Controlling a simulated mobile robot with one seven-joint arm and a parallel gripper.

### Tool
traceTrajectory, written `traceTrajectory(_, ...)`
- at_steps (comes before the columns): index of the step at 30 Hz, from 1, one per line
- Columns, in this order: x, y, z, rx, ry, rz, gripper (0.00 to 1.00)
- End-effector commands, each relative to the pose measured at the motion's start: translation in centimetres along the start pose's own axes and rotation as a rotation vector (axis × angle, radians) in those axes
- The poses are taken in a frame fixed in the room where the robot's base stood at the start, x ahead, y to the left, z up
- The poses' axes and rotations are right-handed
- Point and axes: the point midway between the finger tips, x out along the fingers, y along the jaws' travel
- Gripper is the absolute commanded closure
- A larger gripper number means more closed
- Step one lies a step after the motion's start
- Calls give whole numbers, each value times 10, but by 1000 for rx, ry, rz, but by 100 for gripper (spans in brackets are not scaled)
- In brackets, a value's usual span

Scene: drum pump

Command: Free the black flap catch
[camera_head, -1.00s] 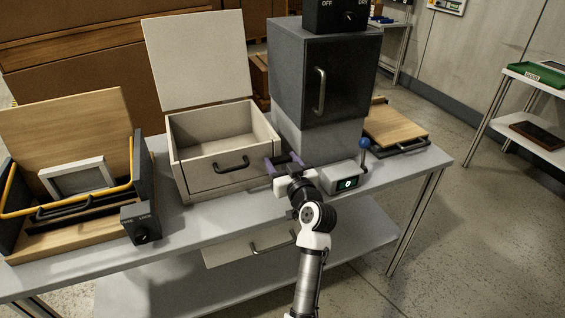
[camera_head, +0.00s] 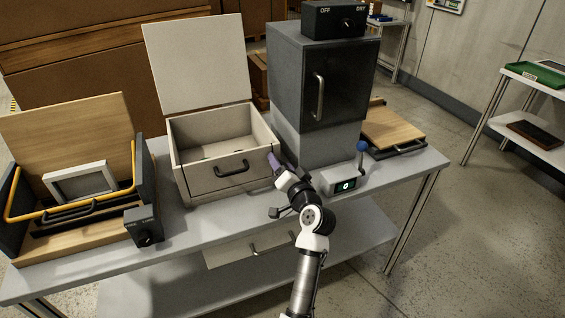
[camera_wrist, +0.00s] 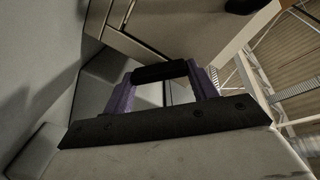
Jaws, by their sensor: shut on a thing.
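The pale box (camera_head: 185,190) stands mid-table with its lid (camera_head: 197,62) raised. Its front flap (camera_head: 205,180) is upright and carries a black handle (camera_head: 232,168). My gripper (camera_head: 273,160) is at the box's right front corner, turned toward it. In the wrist view my gripper's purple fingers (camera_wrist: 162,84) are closed on a dark bar-like piece, which looks like the black flap catch (camera_wrist: 160,72). The head view hides the catch behind my fingers, so I cannot tell whether it is still engaged with the flap.
A grey cabinet (camera_head: 325,75) stands close on the right. A wooden box (camera_head: 70,120) with a yellow bail and a dial block (camera_head: 145,226) are on the left.

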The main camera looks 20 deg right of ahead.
Motion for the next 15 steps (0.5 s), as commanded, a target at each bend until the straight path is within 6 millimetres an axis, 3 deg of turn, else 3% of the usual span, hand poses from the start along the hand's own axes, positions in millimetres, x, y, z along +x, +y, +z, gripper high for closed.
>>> traceTrajectory(15,0,0,-2,482,1,0,65)
